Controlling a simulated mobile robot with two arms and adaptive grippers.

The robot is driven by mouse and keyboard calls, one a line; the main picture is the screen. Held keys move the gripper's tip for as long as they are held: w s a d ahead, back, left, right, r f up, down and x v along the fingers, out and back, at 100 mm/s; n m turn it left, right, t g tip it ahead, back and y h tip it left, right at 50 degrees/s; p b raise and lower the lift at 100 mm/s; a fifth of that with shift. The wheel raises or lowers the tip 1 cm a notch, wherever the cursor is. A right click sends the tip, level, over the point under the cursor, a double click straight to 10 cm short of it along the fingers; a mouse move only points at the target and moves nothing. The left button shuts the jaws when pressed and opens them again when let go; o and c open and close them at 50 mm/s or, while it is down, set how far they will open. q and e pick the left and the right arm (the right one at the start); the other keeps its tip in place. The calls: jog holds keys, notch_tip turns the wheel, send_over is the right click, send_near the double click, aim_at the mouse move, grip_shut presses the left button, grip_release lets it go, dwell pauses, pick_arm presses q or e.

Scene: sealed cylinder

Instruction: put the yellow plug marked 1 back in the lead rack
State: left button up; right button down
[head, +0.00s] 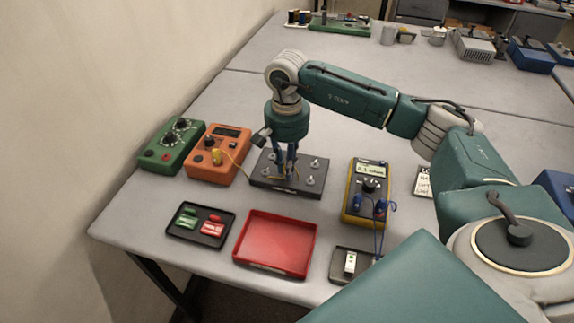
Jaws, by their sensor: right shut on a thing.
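My right gripper (285,176) points straight down over the dark block (300,187) with several round silver posts. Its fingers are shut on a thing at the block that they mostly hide. A thin yellow lead runs toward the fingers from a yellow plug (217,157) at the orange instrument (208,170), so the held thing appears to be the lead's other yellow plug. The number on it is too small to read. I cannot tell for certain which thing is the lead rack. My left gripper is not in view.
A green instrument (168,157) stands left of the orange one. In front are a black tray with green and red pieces (183,236), an empty red tray (275,270) and a small dark tray (337,277). A yellow meter (355,198) with blue leads stands to the right.

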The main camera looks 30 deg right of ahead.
jog(key=shift+f+b, duration=0.3)
jog(key=shift+f, duration=0.15)
jog(key=c, duration=1.6)
grip_release()
jog(key=shift+r, duration=0.15)
notch_tip(320, 180, up, 12)
jog(key=shift+f, duration=0.1)
